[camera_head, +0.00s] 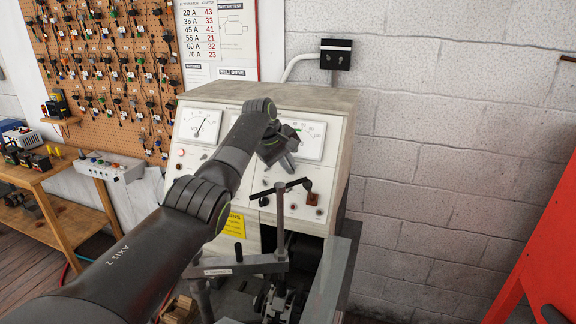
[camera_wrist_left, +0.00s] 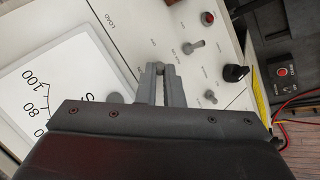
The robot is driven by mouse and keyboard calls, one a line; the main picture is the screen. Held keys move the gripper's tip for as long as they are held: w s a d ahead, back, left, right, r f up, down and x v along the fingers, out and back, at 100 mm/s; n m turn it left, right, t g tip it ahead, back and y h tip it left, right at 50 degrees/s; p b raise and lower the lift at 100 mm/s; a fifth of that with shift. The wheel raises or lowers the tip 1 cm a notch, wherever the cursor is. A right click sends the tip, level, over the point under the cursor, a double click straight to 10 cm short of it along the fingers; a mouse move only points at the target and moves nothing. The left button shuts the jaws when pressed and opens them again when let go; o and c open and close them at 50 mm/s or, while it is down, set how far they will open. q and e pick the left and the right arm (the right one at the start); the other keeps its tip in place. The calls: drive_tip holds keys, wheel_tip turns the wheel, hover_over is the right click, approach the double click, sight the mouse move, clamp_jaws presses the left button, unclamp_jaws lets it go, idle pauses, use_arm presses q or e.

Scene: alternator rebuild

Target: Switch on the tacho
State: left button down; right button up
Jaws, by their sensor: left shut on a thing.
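The test bench (camera_head: 345,100) has a cream front panel with a left dial (camera_head: 199,124) and a right dial (camera_head: 312,140). My right gripper is out of view.
Close by on the panel are another toggle (camera_wrist_left: 195,46), a red lamp (camera_wrist_left: 207,18), a black knob (camera_wrist_left: 236,72) and a lower toggle (camera_wrist_left: 210,97). A dark T-shaped handle (camera_head: 280,189) stands before the panel. A red frame (camera_head: 545,235) is at right.

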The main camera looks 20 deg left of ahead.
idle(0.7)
use_arm(q)
drive_tip(key=c, duration=1.6)
unclamp_jaws()
drive_tip(key=shift+r, duration=0.1)
drive_tip(key=shift+o, duration=0.2)
drive_tip(key=shift+s+f+t, duration=0.15)
drive_tip(key=shift+f+t, duration=0.1)
drive_tip(key=shift+t, duration=0.25)
